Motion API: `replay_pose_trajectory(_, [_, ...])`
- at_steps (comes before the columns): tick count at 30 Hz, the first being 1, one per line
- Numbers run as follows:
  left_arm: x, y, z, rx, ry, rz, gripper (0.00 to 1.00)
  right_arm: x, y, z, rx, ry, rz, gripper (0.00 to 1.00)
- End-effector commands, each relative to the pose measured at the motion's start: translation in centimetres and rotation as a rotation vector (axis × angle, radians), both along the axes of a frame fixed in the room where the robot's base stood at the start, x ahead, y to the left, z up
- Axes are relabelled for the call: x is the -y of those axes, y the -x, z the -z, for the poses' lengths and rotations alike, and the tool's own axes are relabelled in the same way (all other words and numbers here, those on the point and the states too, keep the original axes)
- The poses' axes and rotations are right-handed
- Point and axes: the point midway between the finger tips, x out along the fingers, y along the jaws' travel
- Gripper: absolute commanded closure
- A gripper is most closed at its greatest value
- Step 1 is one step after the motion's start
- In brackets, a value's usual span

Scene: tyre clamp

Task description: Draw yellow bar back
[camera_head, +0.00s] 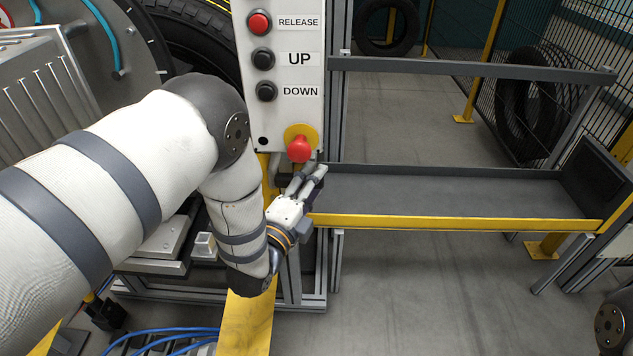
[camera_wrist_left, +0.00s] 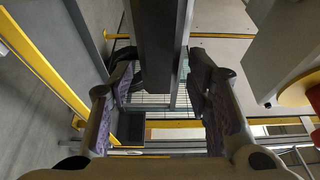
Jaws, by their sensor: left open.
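A long yellow bar (camera_head: 460,222) runs along the near edge of a grey tray, right of the control panel. A yellow strip, likely the same bar, crosses the left of the left wrist view (camera_wrist_left: 48,62). My left gripper (camera_head: 318,176) is just below the panel's red emergency button, near the bar's left end. In the left wrist view its two fingers (camera_wrist_left: 160,88) are spread apart, with a dark grey post (camera_wrist_left: 158,45) showing between them. I cannot tell whether they touch the post. My right gripper is out of view.
The control panel (camera_head: 282,110) with RELEASE, UP and DOWN buttons stands close above my left gripper; its red emergency button (camera_head: 299,149) sticks out. The grey tray (camera_head: 450,192) looks empty. Tyres (camera_head: 530,115) stand behind, by a mesh fence.

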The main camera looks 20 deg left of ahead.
Motion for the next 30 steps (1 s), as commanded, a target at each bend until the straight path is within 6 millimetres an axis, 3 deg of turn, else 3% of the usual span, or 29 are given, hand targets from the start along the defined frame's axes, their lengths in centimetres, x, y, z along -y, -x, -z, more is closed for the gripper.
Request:
replay_pose_trajectory(4, [0.1,-1.24,0.08,-0.001,0.0,-0.001,0.55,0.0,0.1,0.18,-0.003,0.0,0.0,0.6])
replay_pose_trajectory(11, [0.13,-1.4,0.01,-0.001,0.0,0.0,0.55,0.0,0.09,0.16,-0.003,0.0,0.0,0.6])
replay_pose_trajectory(18, [0.14,-1.37,0.02,-0.002,0.0,0.0,1.0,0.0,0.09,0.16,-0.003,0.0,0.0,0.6])
replay_pose_trajectory(30, [-0.72,-1.34,0.04,-0.003,0.0,0.0,1.0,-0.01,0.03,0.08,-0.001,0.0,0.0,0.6])
